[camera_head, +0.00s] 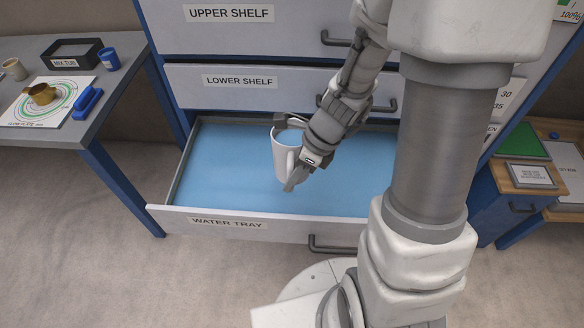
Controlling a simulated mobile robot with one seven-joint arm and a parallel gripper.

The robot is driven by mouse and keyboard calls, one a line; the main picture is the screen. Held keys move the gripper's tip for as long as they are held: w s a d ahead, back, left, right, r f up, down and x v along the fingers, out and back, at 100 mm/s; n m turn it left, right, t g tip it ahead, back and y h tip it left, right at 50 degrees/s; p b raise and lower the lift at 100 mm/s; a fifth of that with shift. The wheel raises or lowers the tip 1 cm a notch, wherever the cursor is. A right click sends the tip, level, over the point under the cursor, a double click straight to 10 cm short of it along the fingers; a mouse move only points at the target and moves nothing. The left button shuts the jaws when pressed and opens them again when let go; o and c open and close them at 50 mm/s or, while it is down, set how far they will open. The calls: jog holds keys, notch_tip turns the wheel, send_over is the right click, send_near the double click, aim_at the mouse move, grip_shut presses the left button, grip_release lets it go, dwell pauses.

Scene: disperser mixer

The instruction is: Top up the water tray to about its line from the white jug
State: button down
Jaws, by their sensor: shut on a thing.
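The water tray (230,165) is a pulled-out drawer labelled "WATER TRAY", with a light-blue surface across its inside. The white jug (281,158) is roughly upright over the middle of the tray, with blue showing inside its mouth. My gripper (290,170) is shut on the jug at its right side, where the handle is. I cannot tell whether the jug's base touches the blue surface or is just above it. No fill line is visible in the tray.
Above the tray are the shut drawers, the lower shelf (265,88) and the upper shelf (270,38). A left table (40,135) carries a black mix tub (72,53), a blue cup (108,59) and a brass-coloured pot (42,93). A wooden-topped side table (560,133) stands at right.

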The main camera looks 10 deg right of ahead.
jog(key=g+p, duration=0.1)
jog(key=g+y+p, duration=0.1)
jog(key=p, duration=0.1)
jog(key=r+g+p, duration=0.1)
jog(key=shift+s+m+g+p, duration=0.3)
jog(key=shift+m+g+p, duration=0.1)
jog(key=shift+w+f+m+g+y+p, duration=0.15)
jog(key=shift+w+f+g+y+p, duration=0.15)
jog(key=shift+f+g, duration=0.35)
jog(key=shift+w+f+m+g+y+p, duration=0.2)
jog(key=shift+f+g+y, duration=0.1)
jog(key=shift+f+g, duration=0.35)
jog(key=shift+f, duration=0.1)
jog(key=shift+d+r, duration=0.1)
jog(key=shift+r, duration=0.1)
jog(key=shift+w+r+p, duration=0.15)
jog(key=shift+w+p, duration=0.05)
jog(key=shift+p, duration=0.25)
jog(key=shift+d, duration=0.1)
dwell(0.5)
jog(key=shift+w+r+m+g+y, duration=0.2)
jog(key=shift+m+g+y, duration=0.1)
jog(key=shift+g, duration=0.1)
jog(key=shift+p, duration=0.3)
jog(key=shift+r, duration=0.1)
dwell(0.7)
